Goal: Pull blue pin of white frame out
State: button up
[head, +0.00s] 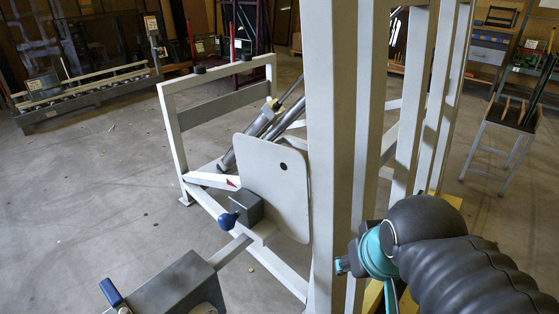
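The white frame (322,150) stands upright in front of me. A blue pin with a rounded knob (228,219) sticks out to the left from a dark grey block (247,207) low on the frame, beside a light rounded plate (272,185). The pin's shaft is hidden in the block. A second blue part, like a handle (111,292), is on a grey box (165,290) at the bottom left. My black-sleeved arm with a teal ring is at the lower right, apart from the pin, with frame posts between them. My gripper's fingers do not show.
A white rail (222,72) and grey cylinders (262,125) lie behind the plate. A metal stand (505,125) is at the right. A long low machine (85,95) is at the back left. The concrete floor at the left is mostly clear.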

aim_at(226, 222)
jog(key=k, duration=1)
jog(key=z, duration=0.45)
jog(key=i, duration=0.65)
jog(key=u, duration=0.3)
